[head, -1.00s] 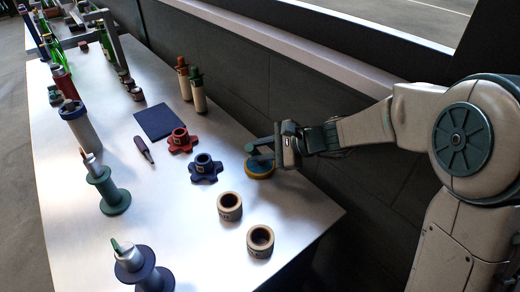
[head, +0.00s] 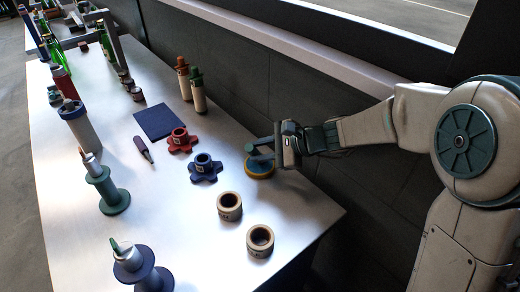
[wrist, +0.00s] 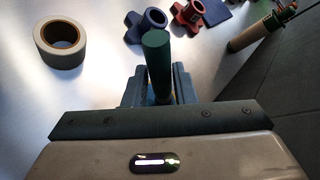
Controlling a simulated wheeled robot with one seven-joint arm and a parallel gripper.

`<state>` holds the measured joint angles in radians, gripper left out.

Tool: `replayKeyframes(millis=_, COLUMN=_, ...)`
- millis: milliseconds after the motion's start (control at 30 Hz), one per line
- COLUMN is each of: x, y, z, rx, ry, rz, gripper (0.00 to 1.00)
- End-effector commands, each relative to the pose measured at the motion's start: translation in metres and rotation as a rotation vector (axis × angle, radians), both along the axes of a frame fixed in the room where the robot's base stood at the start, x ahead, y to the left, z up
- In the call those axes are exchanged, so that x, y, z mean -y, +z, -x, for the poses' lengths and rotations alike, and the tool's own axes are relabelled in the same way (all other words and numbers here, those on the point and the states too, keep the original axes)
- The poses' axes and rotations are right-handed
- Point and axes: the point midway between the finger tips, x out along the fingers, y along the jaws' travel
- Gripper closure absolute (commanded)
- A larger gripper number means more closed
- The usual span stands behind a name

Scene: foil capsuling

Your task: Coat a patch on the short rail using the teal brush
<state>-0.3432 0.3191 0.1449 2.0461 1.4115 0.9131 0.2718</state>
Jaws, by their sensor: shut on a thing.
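My gripper (head: 277,147) is at the right edge of the table, shut on a dark teal cylindrical handle (wrist: 157,60). The handle stands up between the fingers in the wrist view. Its lower end is hidden, so I cannot tell whether it is the teal brush. A round yellow and blue disc (head: 259,168) lies on the table just under the gripper; I cannot tell whether they touch. A cream bottle with a teal top (head: 198,92) stands farther back. A grey frame with bars (head: 110,35) stands at the far end; I cannot tell which part is the short rail.
Two cream rings (head: 229,206) (head: 260,240) lie near the front right edge. A blue lobed piece (head: 204,168), a red one (head: 181,140) and a blue mat (head: 160,122) lie mid-table. Spools (head: 113,198) line the left. A dark wall (head: 320,120) runs along the right.

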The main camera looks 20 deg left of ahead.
Motion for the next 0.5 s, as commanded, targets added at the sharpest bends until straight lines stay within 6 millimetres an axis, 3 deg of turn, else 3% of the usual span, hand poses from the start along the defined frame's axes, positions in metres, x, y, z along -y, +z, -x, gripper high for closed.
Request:
replayKeyframes(millis=267, x=0.001, y=0.0, z=0.0, rx=-0.003, ry=-0.001, rz=0.003, gripper=0.98)
replayKeyframes(millis=500, x=0.0, y=0.017, z=0.0, rx=-0.002, ry=-0.001, rz=0.002, gripper=0.98)
